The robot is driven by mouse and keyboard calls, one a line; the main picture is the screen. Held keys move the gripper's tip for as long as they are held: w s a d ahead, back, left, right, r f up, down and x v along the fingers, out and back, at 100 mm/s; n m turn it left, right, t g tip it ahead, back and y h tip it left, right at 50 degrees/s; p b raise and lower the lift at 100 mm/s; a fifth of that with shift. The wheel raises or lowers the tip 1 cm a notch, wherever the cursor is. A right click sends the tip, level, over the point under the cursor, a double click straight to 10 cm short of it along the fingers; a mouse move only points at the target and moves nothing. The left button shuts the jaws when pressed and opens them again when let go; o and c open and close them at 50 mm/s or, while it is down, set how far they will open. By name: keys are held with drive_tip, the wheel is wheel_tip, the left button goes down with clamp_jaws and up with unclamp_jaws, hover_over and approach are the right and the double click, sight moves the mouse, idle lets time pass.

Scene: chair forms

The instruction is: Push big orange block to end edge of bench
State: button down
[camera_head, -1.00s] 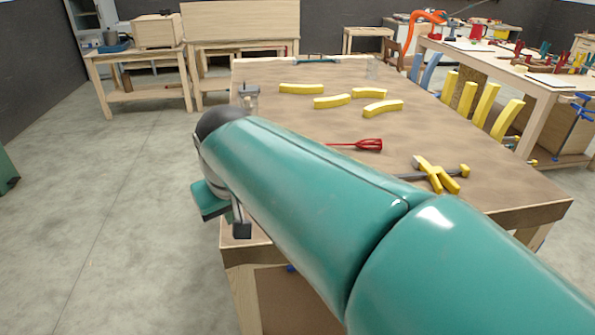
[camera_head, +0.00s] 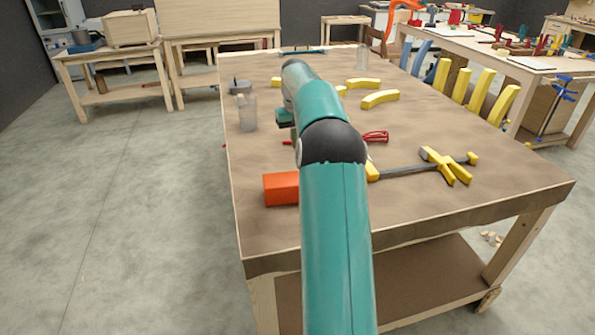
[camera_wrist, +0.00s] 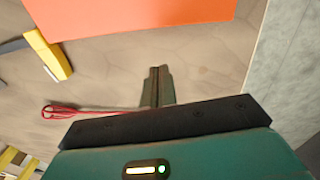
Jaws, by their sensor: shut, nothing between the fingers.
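The big orange block (camera_head: 281,188) lies on the wooden bench (camera_head: 440,205) near its left front corner; my arm hides its right end. It fills the top of the wrist view (camera_wrist: 130,15). My gripper (camera_wrist: 158,72) is shut and empty. Its fingertips point toward the block, with a strip of bench showing between them in the wrist view. In the head view, my gripper (camera_head: 289,130) is on the block's far side, partly hidden by my arm. One long bench edge (camera_wrist: 255,75) shows right of the fingers in the wrist view.
Yellow curved pieces (camera_head: 380,99) lie farther back. A clear jar (camera_head: 247,112) stands near the left edge. The bench's front right is clear.

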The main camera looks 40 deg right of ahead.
drive_tip(key=shift+y, duration=0.3)
drive_tip(key=d+f, duration=0.1)
drive_tip(key=f, duration=0.1)
drive_tip(key=d+f, duration=0.1)
drive_tip(key=f, duration=0.1)
drive_tip(key=w+f, duration=0.1)
drive_tip(key=f, duration=0.1)
drive_tip(key=shift+d, duration=0.4)
drive_tip(key=shift+d+f, duration=0.1)
drive_tip(key=shift+f, duration=0.85)
drive_tip(key=shift+s+a+f, duration=0.25)
drive_tip(key=shift+s+f, duration=0.05)
drive_tip(key=shift+s, duration=0.4)
drive_tip(key=f, duration=0.2)
drive_tip(key=w+f, duration=0.1)
drive_tip(key=f, duration=0.1)
drive_tip(key=shift+d+f, duration=0.15)
drive_tip(key=s, duration=0.1)
drive_tip(key=s+a+r, duration=0.1)
drive_tip(key=shift+s+a, duration=0.15)
drive_tip(key=shift+s, duration=0.2)
drive_tip(key=shift+s+a+f, duration=0.15)
drive_tip(key=shift+a+f, duration=0.05)
drive_tip(key=shift+f, duration=0.15)
drive_tip(key=shift+s+a+r, duration=0.2)
drive_tip(key=shift+s+r, duration=0.05)
drive_tip(key=shift+s, duration=0.3)
drive_tip(key=shift+w+f, duration=0.15)
drive_tip(key=shift+w, duration=0.1)
drive_tip(key=shift+s, duration=0.2)
